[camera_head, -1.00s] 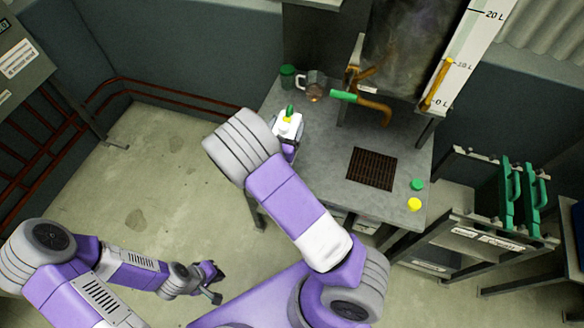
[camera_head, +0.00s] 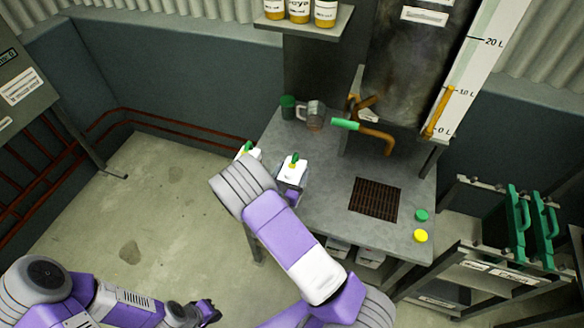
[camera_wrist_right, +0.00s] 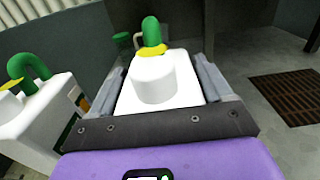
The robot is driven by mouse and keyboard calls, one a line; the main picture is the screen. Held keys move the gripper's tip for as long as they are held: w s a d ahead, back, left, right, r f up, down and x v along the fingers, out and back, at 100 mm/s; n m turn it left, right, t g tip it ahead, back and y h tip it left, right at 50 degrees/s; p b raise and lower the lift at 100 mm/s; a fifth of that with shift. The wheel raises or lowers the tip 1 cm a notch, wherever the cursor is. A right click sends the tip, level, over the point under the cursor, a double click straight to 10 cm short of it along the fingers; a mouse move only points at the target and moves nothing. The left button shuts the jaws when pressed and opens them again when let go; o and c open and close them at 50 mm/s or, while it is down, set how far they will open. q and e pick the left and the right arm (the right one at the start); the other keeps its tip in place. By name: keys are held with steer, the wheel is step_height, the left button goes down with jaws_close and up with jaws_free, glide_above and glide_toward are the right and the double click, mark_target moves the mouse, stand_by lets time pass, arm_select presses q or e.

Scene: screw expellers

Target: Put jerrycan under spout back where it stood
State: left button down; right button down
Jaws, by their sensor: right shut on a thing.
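A white jerrycan (camera_head: 291,167) with a green handle and yellow part is between the fingers of my right gripper (camera_wrist_right: 160,88), which is shut on it. It is over the left part of the steel table; I cannot tell if it touches the top. A second white jerrycan (camera_wrist_right: 35,115) stands left of it; in the head view this one (camera_head: 247,150) is partly hidden by my right arm. The green-tipped spout (camera_head: 346,124) and brown pipe stand to the right. My left gripper (camera_head: 208,311) is low at the left, away from the table, its opening unclear.
The dark floor grate (camera_head: 375,200) on the table (camera_head: 325,215) is bare. A green cap (camera_head: 421,215) and yellow cap (camera_head: 420,236) lie to its right. A glass mug (camera_head: 312,113) and green-lidded jar (camera_head: 288,106) stand at the back left. A shelf with bottles (camera_head: 299,10) is above.

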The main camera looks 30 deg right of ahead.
stand_by(0.3)
steer(key=shift+c, duration=1.7)
jaws_free()
steer(key=shift+f, duration=0.2)
steer(key=o, duration=0.3)
steer(key=shift+o, duration=0.2)
steer(key=shift+r, duration=0.25)
steer(key=p+v, duration=0.1)
steer(key=v, duration=1.1)
steer(key=shift+f, duration=0.1)
